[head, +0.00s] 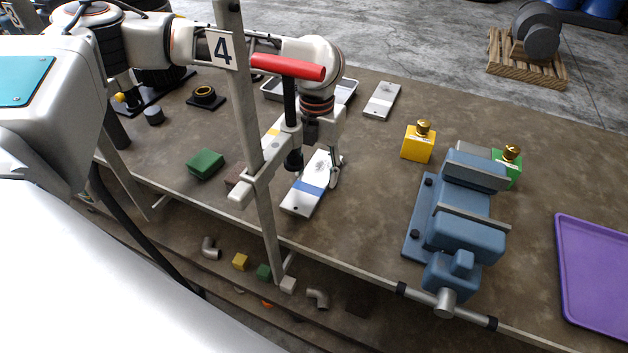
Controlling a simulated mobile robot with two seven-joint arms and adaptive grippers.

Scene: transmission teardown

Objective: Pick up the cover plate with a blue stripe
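The cover plate with a blue stripe (300,201) is a white flat plate lying on the workbench near its front edge, left of the vise. My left gripper (322,172) points down over this plate. One finger shows at the plate's right edge. The other finger is hidden behind a red-handled clamp, so I cannot tell whether the gripper is spread around the plate or closed on it. My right gripper is not in view.
The upright clamp (243,110) with a red handle stands in front of my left gripper. A blue vise (465,213), a yellow block (418,143) and a purple tray (590,270) are to the right. A green block (205,164) lies left. Another white plate (382,100) lies farther back.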

